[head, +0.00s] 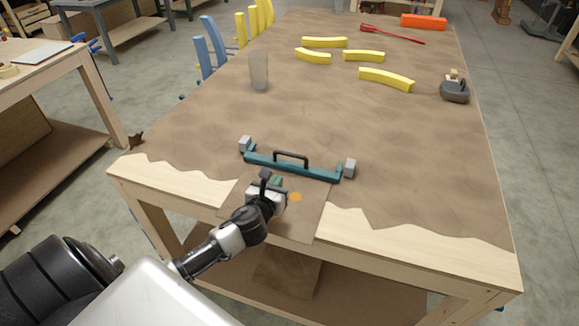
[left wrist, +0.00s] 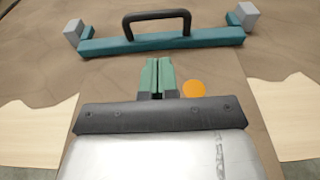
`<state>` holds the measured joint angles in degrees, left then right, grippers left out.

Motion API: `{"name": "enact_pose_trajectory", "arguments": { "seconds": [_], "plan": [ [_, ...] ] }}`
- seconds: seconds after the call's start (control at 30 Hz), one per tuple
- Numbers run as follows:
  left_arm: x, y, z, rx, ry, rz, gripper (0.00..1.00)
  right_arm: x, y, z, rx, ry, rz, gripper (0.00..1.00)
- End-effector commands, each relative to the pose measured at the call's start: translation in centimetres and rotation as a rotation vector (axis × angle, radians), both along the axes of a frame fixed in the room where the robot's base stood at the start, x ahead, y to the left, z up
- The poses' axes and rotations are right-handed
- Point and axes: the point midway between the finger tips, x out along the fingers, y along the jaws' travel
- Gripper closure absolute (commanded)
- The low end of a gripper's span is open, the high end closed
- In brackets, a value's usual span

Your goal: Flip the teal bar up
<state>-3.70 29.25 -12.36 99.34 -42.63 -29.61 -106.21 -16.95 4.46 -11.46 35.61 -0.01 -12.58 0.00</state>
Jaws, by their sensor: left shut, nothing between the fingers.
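The teal bar (head: 315,171) lies on the brown-covered table near its front edge, with a black handle (head: 291,157) standing up at its middle. A grey block sits at each end, the left one (head: 245,144) and the right one (head: 349,168). In the left wrist view the teal bar (left wrist: 215,41) and its black handle (left wrist: 157,15) run across the top. My left gripper (head: 276,182) is in front of the bar, short of it and apart from the handle. Its green fingers (left wrist: 158,75) are together and empty. My right gripper is not in view.
An orange disc (head: 296,197) lies just right of my left gripper. A grey cup (head: 258,72), several yellow curved pieces (head: 386,79) and a dark grey tool (head: 454,91) stand farther back. The table around the bar is clear.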

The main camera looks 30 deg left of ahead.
Motion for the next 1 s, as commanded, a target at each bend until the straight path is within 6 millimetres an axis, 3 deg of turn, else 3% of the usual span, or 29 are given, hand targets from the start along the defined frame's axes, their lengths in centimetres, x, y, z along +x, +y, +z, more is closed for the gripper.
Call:
{"name": "enact_pose_trajectory", "arguments": {
  "seconds": [0.17, 0.53, 1.0],
  "plan": [
    [-0.8, 0.4, 0.3, 0.014, -0.012, 0.009, 1.00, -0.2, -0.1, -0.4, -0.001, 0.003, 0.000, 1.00],
    [-0.4, 0.5, 0.3, 0.013, -0.013, 0.009, 1.00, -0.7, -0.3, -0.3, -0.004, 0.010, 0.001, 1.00],
    [6.5, 2.0, -1.0, 0.010, -0.012, 0.010, 1.00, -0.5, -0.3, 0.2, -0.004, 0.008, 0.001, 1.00]
  ]
}}
